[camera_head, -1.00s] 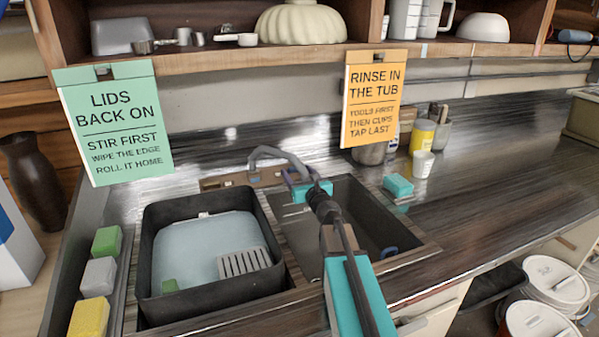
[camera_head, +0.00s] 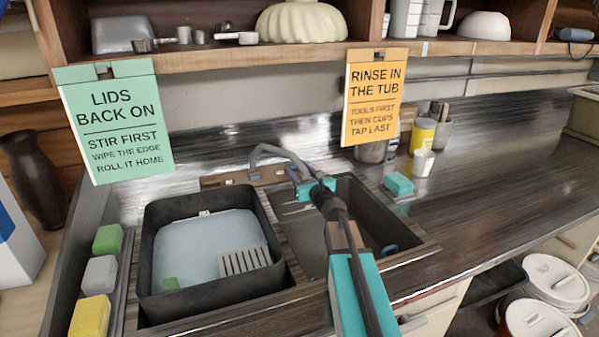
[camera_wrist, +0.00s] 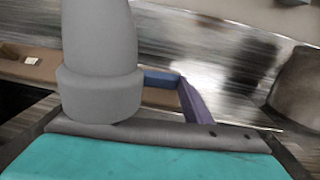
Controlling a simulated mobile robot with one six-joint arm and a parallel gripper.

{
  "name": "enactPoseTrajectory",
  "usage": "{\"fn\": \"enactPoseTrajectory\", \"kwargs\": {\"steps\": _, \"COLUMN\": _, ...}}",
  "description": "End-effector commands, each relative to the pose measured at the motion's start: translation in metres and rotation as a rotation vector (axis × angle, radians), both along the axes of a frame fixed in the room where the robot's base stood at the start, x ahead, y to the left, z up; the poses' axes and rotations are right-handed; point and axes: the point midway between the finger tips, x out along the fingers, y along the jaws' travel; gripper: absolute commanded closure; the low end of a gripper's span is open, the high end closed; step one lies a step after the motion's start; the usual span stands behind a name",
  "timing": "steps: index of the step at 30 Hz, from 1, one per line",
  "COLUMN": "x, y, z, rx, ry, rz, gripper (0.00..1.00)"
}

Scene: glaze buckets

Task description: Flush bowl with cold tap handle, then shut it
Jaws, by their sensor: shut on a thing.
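The grey tap (camera_head: 275,153) arches from its brown base behind the sink. Its blue-purple cold handle (camera_head: 293,174) shows beside my teal gripper (camera_head: 311,188). In the wrist view, the handle (camera_wrist: 192,103) runs down behind my gripper's dark finger edge (camera_wrist: 160,135), right of the thick grey spout (camera_wrist: 98,50). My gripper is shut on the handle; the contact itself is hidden. The dark sink bowl (camera_head: 365,205) lies below, partly covered by my arm. A small blue thing lies at its right end. No water stream can be made out.
A black tub (camera_head: 165,215) with pale water and a grate stands left of the bowl. A teal sponge (camera_head: 398,184), white cup (camera_head: 423,162) and yellow tin (camera_head: 422,135) stand right. Two hanging signs are above. The right counter is mostly clear.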

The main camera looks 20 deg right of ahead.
Motion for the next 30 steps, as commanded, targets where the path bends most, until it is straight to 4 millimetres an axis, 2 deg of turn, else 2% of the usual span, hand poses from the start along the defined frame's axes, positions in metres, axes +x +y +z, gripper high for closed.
{"fn": "enactPoseTrajectory", "kwargs": {"steps": 11, "x": 0.002, "y": -0.009, "z": 0.001, "rx": -0.125, "ry": 0.001, "rz": 0.167, "gripper": 0.77}}
{"fn": "enactPoseTrajectory", "kwargs": {"steps": 30, "x": 0.008, "y": -0.019, "z": 0.005, "rx": -0.424, "ry": 0.002, "rz": 0.571, "gripper": 0.77}}
